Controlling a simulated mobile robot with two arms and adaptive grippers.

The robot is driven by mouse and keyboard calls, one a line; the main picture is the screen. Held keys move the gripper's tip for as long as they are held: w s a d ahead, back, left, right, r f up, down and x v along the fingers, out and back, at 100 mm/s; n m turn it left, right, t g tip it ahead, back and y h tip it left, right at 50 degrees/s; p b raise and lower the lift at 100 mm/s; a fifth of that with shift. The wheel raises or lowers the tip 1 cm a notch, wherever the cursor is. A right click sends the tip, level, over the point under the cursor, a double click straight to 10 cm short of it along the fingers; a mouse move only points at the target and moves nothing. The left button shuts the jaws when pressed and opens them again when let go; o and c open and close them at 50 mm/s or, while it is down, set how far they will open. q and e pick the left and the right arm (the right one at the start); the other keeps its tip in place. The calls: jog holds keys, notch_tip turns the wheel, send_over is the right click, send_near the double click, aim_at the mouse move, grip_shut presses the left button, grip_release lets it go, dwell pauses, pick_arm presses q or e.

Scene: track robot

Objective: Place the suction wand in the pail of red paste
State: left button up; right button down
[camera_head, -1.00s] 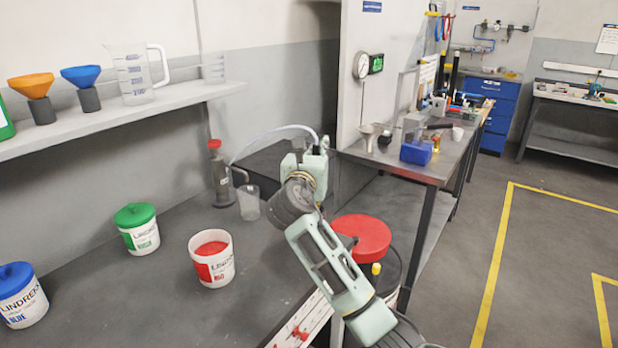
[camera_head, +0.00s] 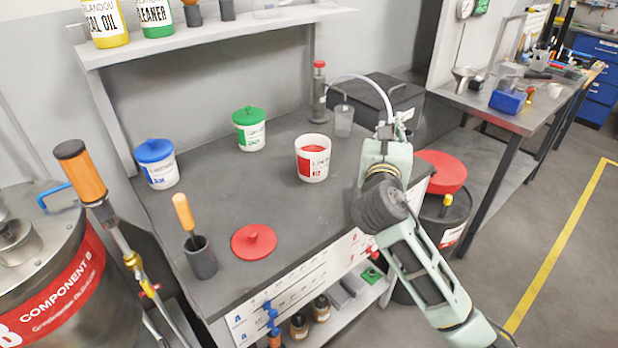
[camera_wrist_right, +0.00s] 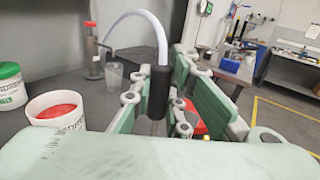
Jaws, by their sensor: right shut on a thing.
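The pail of red paste (camera_head: 313,170) stands open and upright on the grey bench. It is a white tub with red paste inside, and it shows at the left of the right wrist view (camera_wrist_right: 45,117). My right gripper (camera_head: 392,132) is shut on the suction wand, right of the pail and apart from it. In the right wrist view the wand's black grip (camera_wrist_right: 158,92) stands upright between the fingers, with a pale hose curving from its top. The wand's lower end is mostly hidden by the gripper. My left gripper is not in view.
The hose (camera_head: 355,78) runs to a grey pump bottle (camera_head: 319,100) beside a clear beaker (camera_head: 344,121). Green-lidded (camera_head: 250,135) and blue-lidded (camera_head: 160,172) tubs stand left of the pail. A red lid (camera_head: 254,241) and a cup with an orange-handled tool (camera_head: 201,258) are nearer.

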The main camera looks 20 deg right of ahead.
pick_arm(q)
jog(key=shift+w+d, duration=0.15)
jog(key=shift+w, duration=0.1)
pick_arm(e)
jog(key=s+a+f+n+t+y, duration=0.1)
jog(key=s+a+f+n+y, duration=0.2)
jog(key=s+a+f+y, duration=0.2)
jog(key=s+a+f+n+t+y, duration=0.1)
jog(key=s+a+f+n+y, duration=0.2)
jog(key=s+a, duration=0.9)
notch_tip(320, 180, down, 3)
jog(key=shift+s+a+y, duration=0.2)
jog(key=shift+a+y, duration=0.3)
jog(key=shift+y, duration=0.5)
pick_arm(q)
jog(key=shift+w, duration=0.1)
